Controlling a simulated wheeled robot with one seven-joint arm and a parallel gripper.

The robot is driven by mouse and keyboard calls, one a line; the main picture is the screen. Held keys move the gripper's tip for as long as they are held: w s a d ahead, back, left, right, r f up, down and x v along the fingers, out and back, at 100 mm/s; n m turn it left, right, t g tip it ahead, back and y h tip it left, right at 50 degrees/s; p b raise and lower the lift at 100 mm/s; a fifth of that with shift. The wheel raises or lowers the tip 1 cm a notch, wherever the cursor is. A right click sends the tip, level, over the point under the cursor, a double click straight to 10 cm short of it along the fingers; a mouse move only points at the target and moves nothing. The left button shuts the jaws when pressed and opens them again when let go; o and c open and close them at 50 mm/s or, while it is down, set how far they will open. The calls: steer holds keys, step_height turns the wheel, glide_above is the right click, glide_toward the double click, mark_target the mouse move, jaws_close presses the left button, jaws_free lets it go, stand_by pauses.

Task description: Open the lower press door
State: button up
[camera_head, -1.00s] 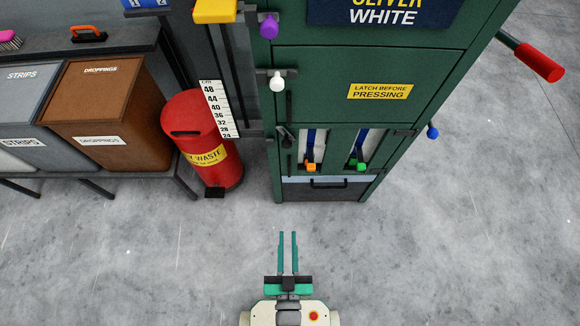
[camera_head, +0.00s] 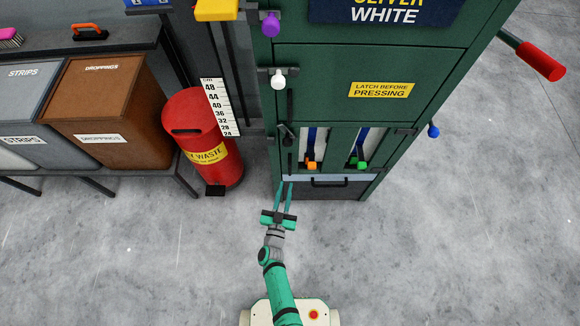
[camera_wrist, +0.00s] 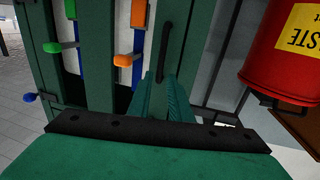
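The green press (camera_head: 370,60) stands ahead. Its lower door (camera_head: 337,150) is shut, with two openings showing a blue and a white strap, an orange clip (camera_head: 311,164) and a green clip (camera_head: 362,163). A black upright handle (camera_head: 290,163) is on the door's left side; it also shows in the wrist view (camera_wrist: 166,40).
A red waste bin (camera_head: 205,135) stands close left of the press, also in the wrist view (camera_wrist: 285,55). A dark drawer front (camera_head: 325,190) lies below the door. Bins on a bench (camera_head: 110,180) stand further left. The floor in front is clear.

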mark_target(290, 169)
steer(key=w, duration=0.3)
steer(key=w+d, duration=0.1)
steer(key=w, duration=0.2)
steer(key=w+d, duration=0.1)
steer(key=w, duration=0.2)
steer(key=shift+w, duration=0.3)
jaws_close()
